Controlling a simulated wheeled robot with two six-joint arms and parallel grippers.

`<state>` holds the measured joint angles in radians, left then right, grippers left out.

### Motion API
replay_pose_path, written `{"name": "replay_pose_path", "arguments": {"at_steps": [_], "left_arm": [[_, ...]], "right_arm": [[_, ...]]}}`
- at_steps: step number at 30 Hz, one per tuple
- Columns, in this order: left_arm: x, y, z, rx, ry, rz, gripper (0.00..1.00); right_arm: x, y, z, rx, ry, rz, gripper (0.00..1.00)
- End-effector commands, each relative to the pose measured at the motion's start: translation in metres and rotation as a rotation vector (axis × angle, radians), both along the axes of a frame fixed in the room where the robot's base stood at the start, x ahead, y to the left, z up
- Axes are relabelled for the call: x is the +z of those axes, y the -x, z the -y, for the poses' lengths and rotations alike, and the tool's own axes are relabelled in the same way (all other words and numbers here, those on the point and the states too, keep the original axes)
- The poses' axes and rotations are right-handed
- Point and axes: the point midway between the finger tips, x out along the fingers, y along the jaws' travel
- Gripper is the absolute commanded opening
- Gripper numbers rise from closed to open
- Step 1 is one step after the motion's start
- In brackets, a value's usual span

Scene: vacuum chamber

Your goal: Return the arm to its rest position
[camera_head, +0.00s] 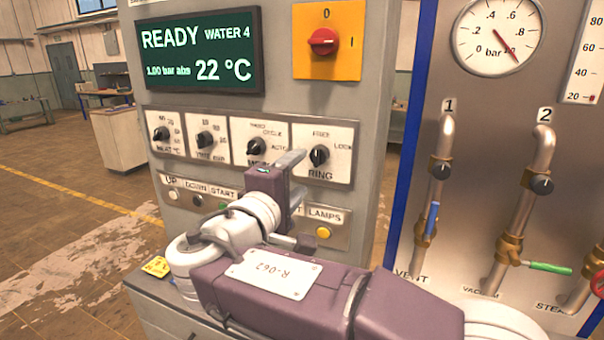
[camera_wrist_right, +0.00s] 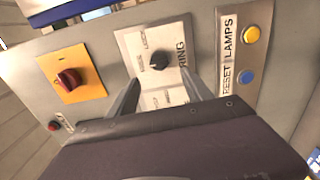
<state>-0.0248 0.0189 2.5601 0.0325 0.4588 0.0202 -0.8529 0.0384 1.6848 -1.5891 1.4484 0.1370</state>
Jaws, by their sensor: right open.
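My right arm reaches in from the lower right in the head view, and its purple gripper (camera_head: 308,198) is in front of the control panel (camera_head: 375,120). The gripper is open, its two grey fingers apart with nothing between them. In the right wrist view the open fingers (camera_wrist_right: 160,82) point toward the RING knob (camera_wrist_right: 160,60), which shows between and beyond their tips. The RING knob (camera_head: 319,155) also shows in the head view, just right of the upper finger. I cannot tell whether a finger touches the panel. My left gripper is not in view.
Several black knobs, such as the left one (camera_head: 161,134), line the panel. Above are a display (camera_head: 200,55) reading READY and a red switch (camera_head: 323,41) on a yellow plate. A yellow LAMPS button (camera_head: 323,232) is close by the gripper. Pipes with valves (camera_head: 540,185) stand at right.

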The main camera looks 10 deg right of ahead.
Motion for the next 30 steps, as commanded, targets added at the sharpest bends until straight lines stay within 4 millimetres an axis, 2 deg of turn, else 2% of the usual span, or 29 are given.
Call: {"name": "replay_pose_path", "arguments": {"at_steps": [5,7,8,10,11,12,14,15,17,18,20,21,23,24,25,27,30], "left_arm": [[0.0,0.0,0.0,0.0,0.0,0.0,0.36],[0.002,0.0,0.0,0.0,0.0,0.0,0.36],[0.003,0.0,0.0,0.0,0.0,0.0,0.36],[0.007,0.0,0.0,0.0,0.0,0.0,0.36],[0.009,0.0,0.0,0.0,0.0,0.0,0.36],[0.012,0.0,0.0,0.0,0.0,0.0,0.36],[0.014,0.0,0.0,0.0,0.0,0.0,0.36],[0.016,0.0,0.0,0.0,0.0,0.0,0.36],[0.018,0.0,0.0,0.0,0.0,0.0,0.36],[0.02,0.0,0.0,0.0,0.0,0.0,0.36],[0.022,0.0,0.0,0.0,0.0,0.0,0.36],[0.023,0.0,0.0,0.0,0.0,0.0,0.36],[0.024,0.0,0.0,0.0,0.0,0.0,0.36],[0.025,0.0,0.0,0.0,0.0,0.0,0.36],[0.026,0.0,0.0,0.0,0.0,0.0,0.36],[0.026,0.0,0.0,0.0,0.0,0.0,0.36],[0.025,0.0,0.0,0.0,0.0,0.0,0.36]], "right_arm": [[0.001,0.0,0.001,-0.001,0.0,0.0,0.58],[0.002,-0.002,0.01,-0.025,0.0,0.0,0.58],[0.003,-0.004,0.02,-0.05,0.0,0.001,0.58],[0.006,-0.009,0.062,-0.152,0.004,-0.003,0.58],[0.0,-0.009,0.085,-0.209,0.014,-0.024,0.58],[-0.02,-0.006,0.115,-0.285,0.009,-0.085,0.58],[-0.063,0.003,0.153,-0.371,-0.035,-0.209,0.58],[-0.095,0.012,0.173,-0.416,-0.082,-0.296,0.58],[-0.145,0.031,0.194,-0.471,-0.175,-0.425,0.58],[-0.178,0.047,0.204,-0.505,-0.25,-0.506,0.58],[-0.227,0.076,0.212,-0.557,-0.381,-0.618,0.58],[-0.259,0.097,0.21,-0.589,-0.485,-0.685,0.58],[-0.303,0.13,0.199,-0.638,-0.664,-0.766,0.58],[-0.329,0.151,0.186,-0.671,-0.794,-0.803,0.58],[-0.347,0.165,0.173,-0.694,-0.896,-0.822,0.58],[-0.379,0.189,0.139,-0.74,-1.125,-0.827,0.58],[-0.402,0.196,0.098,-0.759,-1.355,-0.775,0.58]]}}
